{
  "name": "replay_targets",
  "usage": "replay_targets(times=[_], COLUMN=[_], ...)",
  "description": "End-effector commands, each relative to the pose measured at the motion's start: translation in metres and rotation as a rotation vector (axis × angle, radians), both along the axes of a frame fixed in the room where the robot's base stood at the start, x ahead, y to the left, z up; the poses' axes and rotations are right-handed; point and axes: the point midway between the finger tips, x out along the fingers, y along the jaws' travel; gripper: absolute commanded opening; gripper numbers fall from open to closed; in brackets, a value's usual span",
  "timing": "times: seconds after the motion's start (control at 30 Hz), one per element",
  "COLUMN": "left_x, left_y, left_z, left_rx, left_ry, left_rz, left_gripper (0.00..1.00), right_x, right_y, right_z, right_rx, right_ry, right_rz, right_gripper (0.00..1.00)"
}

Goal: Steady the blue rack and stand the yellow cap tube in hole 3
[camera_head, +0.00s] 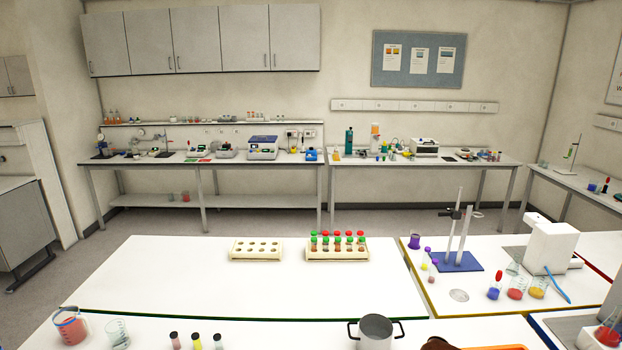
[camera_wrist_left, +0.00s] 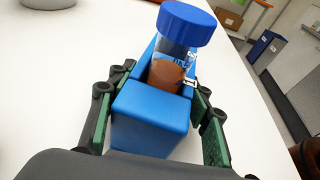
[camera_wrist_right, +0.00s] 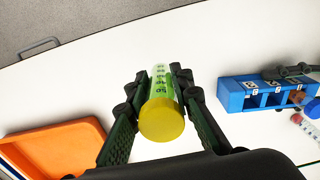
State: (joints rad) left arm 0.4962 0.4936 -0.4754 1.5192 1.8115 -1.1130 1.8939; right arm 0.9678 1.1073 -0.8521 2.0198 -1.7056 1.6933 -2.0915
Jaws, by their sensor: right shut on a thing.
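The yellow cap tube (camera_wrist_right: 162,108) is in my right gripper (camera_wrist_right: 160,80), which is shut on it, with the yellow cap toward the camera. The tube is apart from the blue rack (camera_wrist_right: 235,95), which stands to the right in the right wrist view. Printed labels sit above the rack's openings, too small to read surely. In the left wrist view my left gripper (camera_wrist_left: 160,80) has its fingers on both sides of the rack (camera_wrist_left: 150,120); whether both press on it I cannot tell. A blue cap tube (camera_wrist_left: 180,50) with brown content stands in the rack.
An orange tray (camera_wrist_right: 60,150) lies at the left in the right wrist view. A tube with pinkish content (camera_wrist_right: 304,124) is near the rack. In the head view, a rack of tubes (camera_head: 338,255) and a metal pot (camera_head: 375,331) stand on tables. Neither gripper shows there.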

Motion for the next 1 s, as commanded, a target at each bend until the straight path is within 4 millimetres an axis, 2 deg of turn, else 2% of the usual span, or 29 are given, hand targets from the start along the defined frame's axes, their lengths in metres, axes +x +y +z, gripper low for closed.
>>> replay_targets(times=[0.27,0.57,0.67,0.77,1.0], left_x=[0.0,0.0,0.0,0.0,0.0], left_y=[0.0,0.0,0.0,0.0,0.0], left_z=[0.0,0.0,0.0,0.0,0.0], left_rx=[0.001,0.001,0.001,0.001,0.001], left_ry=[0.0,0.001,0.001,0.001,0.0], left_rz=[0.0,0.0,0.0,0.0,0.0], left_gripper=[0.24,0.24,0.24,0.24,0.24], right_x=[0.0,0.0,0.007,0.024,0.086], right_y=[0.0,0.0,0.006,0.023,0.091], right_z=[0.0,0.0,0.001,0.003,0.012], right_rx=[0.0,0.001,0.005,0.017,0.029], right_ry=[0.0,0.0,0.0,0.003,0.014], right_rz=[0.0,0.0,0.001,0.003,0.019], right_gripper=[0.0,0.0,0.0,0.0,0.0])
